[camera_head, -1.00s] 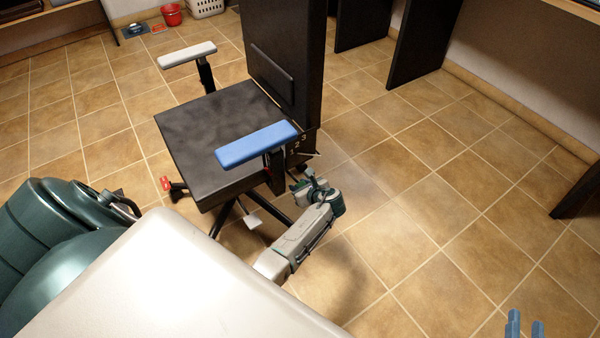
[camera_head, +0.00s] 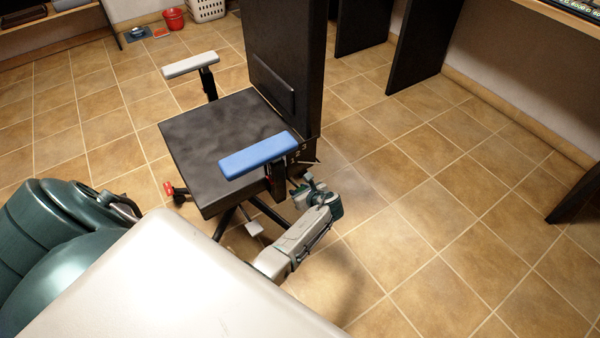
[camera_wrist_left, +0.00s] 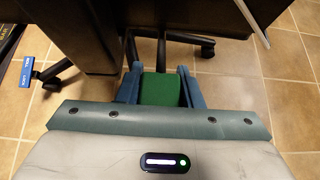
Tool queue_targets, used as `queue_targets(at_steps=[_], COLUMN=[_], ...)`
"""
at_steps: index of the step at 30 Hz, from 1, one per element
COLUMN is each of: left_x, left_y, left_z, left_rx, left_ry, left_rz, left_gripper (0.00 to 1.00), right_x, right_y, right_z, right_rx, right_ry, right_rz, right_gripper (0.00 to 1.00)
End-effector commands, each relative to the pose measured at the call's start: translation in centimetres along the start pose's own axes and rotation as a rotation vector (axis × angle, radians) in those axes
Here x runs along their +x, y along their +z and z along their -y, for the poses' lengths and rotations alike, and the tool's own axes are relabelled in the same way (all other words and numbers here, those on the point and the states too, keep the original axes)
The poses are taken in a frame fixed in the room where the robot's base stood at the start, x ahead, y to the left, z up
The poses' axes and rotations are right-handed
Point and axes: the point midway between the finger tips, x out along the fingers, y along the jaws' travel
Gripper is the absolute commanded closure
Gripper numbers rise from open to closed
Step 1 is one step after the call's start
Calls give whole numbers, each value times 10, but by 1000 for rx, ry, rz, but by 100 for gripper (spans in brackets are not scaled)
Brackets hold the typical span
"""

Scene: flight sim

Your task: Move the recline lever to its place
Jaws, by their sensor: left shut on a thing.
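The black chair (camera_head: 220,135) stands with its side towards me, with numbers on the lower side of its backrest. My left gripper (camera_head: 308,182) is low beside the seat's rear corner, below the blue armrest (camera_head: 255,155). In the left wrist view its two blue fingers (camera_wrist_left: 159,84) are shut on a green grip (camera_wrist_left: 159,89), which seems to be the handle of the recline lever. The lever's join to the chair is hidden. A thin rod shows near the numbers in the head view. My right gripper is not in view.
A red-handled lever (camera_head: 170,188) and a white paddle (camera_head: 253,228) stick out below the seat. The chair's wheeled base shows past my fingers in the wrist view (camera_wrist_left: 175,37). Open tiled floor (camera_head: 430,220) lies to the right; dark panels (camera_head: 425,45) stand behind.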

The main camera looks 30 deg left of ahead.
Motion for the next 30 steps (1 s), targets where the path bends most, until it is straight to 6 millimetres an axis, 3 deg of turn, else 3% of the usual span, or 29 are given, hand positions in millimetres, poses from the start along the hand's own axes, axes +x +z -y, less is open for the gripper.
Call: queue_targets(at_steps=[18, 19, 22, 30], left_x=[0, 0, 0, -1], left_y=[6, 6, 5, 3], left_z=[2, 2, 1, 1], left_rx=[-4, -4, -3, -2], left_ry=[-1, -1, -1, -1], left_rz=[9, 9, 7, 3], left_gripper=[100, 65, 46, 45], right_x=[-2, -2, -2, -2], right_y=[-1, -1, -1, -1], right_z=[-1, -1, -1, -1], right_rx=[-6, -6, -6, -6], right_ry=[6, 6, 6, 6], right_rz=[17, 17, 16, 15], right_gripper=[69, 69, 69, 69])
